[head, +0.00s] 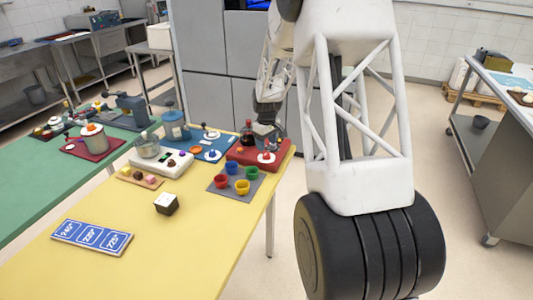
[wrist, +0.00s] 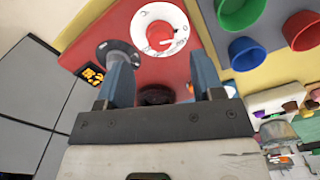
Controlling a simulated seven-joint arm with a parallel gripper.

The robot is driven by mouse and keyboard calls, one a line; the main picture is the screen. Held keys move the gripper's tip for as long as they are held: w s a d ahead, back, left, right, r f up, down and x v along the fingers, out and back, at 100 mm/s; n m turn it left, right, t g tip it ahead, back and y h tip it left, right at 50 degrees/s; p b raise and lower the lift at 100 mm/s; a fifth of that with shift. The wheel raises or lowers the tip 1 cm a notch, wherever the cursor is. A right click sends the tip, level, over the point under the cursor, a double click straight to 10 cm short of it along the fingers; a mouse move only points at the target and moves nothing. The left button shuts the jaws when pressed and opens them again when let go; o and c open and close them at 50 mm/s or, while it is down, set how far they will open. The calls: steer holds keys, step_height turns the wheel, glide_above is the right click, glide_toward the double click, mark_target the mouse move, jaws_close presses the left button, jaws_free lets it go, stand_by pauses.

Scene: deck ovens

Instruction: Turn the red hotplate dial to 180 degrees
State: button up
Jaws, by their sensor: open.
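The red hotplate (head: 240,153) sits at the far right corner of the yellow table, and its red body fills the middle of the wrist view (wrist: 150,68). Its dial (head: 266,157) is a red knob on a white marked disc; in the wrist view the dial (wrist: 160,31) lies just beyond my fingertips. The dial's setting is too small to read. My gripper (wrist: 161,60) is open, its two blue fingers apart with no dial between them. In the head view my gripper is partly hidden by my arm, close above the hotplate.
A small orange display (wrist: 91,74) shows at the hotplate's edge, unreadable. Coloured cups (head: 241,187) on a grey mat stand close in front. A white device (head: 161,163) is left. The table's front is largely clear.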

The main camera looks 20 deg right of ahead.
mark_target(267, 154)
steer(key=shift+f, duration=2.55)
steer(key=c, duration=0.9)
steer(key=shift+m, duration=0.4)
steer(key=m, duration=0.9)
steer(key=shift+m, duration=2.3)
